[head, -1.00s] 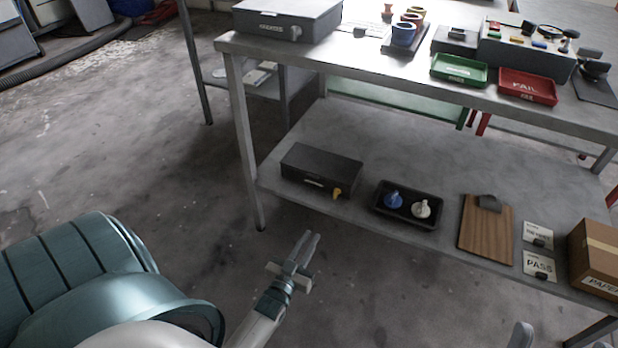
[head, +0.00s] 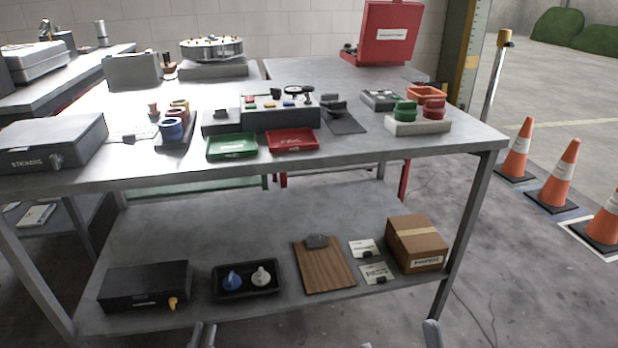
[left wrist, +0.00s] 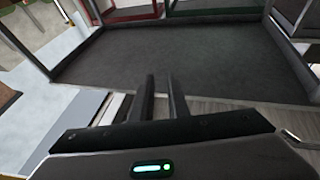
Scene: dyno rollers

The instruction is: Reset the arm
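My left gripper (head: 203,335) shows only its fingertips at the bottom edge of the head view, in front of the lower shelf. In the left wrist view its two dark fingers (left wrist: 161,98) stand apart with a narrow gap and nothing between them. A grey tip of my right gripper (head: 432,335) shows at the bottom edge, right of the left one. The rest of the right gripper is out of the frame, so its opening cannot be judged.
A metal workbench (head: 400,150) stands ahead, with green (head: 232,146) and red (head: 292,141) trays on top. Its lower shelf (head: 200,230) holds a black case (head: 145,285), black tray (head: 246,291), clipboard (head: 323,265) and cardboard box (head: 417,243). Traffic cones (head: 555,175) stand right.

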